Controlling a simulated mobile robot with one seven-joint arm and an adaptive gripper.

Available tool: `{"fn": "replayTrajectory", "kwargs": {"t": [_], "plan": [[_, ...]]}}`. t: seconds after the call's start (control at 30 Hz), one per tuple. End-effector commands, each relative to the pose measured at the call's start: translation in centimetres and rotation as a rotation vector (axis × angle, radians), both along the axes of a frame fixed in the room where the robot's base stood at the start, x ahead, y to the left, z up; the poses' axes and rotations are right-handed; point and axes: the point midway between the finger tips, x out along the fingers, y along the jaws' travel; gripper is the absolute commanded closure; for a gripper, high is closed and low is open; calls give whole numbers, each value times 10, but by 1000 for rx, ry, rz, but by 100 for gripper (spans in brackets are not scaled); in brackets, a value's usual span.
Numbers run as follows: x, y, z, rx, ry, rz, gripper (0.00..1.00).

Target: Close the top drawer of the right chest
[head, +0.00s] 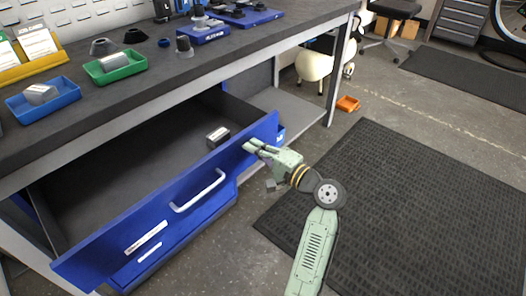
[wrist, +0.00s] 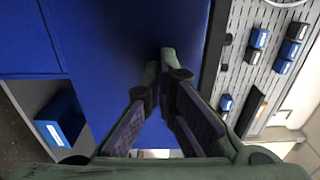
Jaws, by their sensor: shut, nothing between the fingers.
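The top drawer (head: 100,250) of the blue chest under the workbench is pulled far out, its grey inside exposed. Its blue front has a white bar handle (head: 199,191) and a white label. A small dark box with a pale top (head: 218,136) lies inside. My gripper (head: 252,147) is shut and empty at the right end of the drawer front, on its outer side. In the wrist view my fingertips (wrist: 167,58) come together in front of a broad blue surface, apparently the drawer front. I cannot tell whether they touch it.
A lower blue drawer (head: 150,250) sits beneath, its front set further back. The workbench top (head: 130,95) overhangs the chest and carries blue and green trays.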

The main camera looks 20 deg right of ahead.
Motion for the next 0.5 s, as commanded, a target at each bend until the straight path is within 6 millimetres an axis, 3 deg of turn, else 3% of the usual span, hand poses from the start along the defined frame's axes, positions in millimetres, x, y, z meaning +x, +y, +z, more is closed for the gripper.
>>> {"fn": "replayTrajectory", "kwargs": {"t": [0.5], "plan": [[122,74,0,-2,0,8,100]]}}
